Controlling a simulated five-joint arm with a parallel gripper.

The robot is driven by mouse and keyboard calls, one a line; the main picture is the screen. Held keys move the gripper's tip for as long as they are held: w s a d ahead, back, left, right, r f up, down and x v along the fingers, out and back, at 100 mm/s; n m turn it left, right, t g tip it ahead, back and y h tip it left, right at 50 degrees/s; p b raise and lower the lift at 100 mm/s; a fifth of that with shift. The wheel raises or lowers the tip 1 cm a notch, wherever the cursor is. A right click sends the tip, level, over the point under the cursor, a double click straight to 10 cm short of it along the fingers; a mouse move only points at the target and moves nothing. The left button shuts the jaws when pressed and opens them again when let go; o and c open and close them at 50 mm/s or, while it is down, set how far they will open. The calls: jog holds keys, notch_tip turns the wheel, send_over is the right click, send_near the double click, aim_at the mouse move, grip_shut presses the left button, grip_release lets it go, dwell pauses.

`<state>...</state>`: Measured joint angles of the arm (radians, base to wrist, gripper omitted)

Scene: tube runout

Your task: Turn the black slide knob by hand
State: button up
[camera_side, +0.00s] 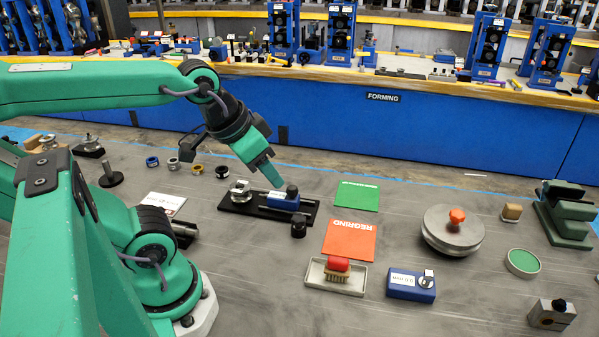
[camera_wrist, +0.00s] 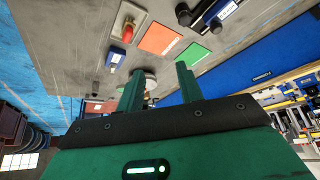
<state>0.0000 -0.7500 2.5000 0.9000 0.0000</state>
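A black slide base (camera_side: 240,207) lies on the grey table in the side view. It carries a blue carriage block (camera_side: 283,201) with a small black knob (camera_side: 292,190) on top and a metal fitting (camera_side: 240,190) at its left end. A larger black round knob (camera_side: 298,226) sits just in front of the slide; I cannot tell whether it is joined to it. This round knob (camera_wrist: 184,15) and part of the slide show at the top edge of the wrist view. My gripper (camera_side: 269,173) hangs above the slide, apart from it. In the wrist view its two fingers (camera_wrist: 160,80) are apart with nothing gripped.
A red card (camera_side: 349,239) and a green card (camera_side: 358,195) lie right of the slide. Several rings lie left.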

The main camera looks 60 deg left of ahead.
jog(key=shift+o, duration=0.2)
jog(key=shift+o, duration=1.2)
jog(key=m+g, duration=0.6)
jog(key=m, duration=2.1)
send_near(299, 217)
jog(key=shift+s, duration=0.2)
jog(key=shift+f, duration=0.15)
jog(key=shift+f, duration=3.85)
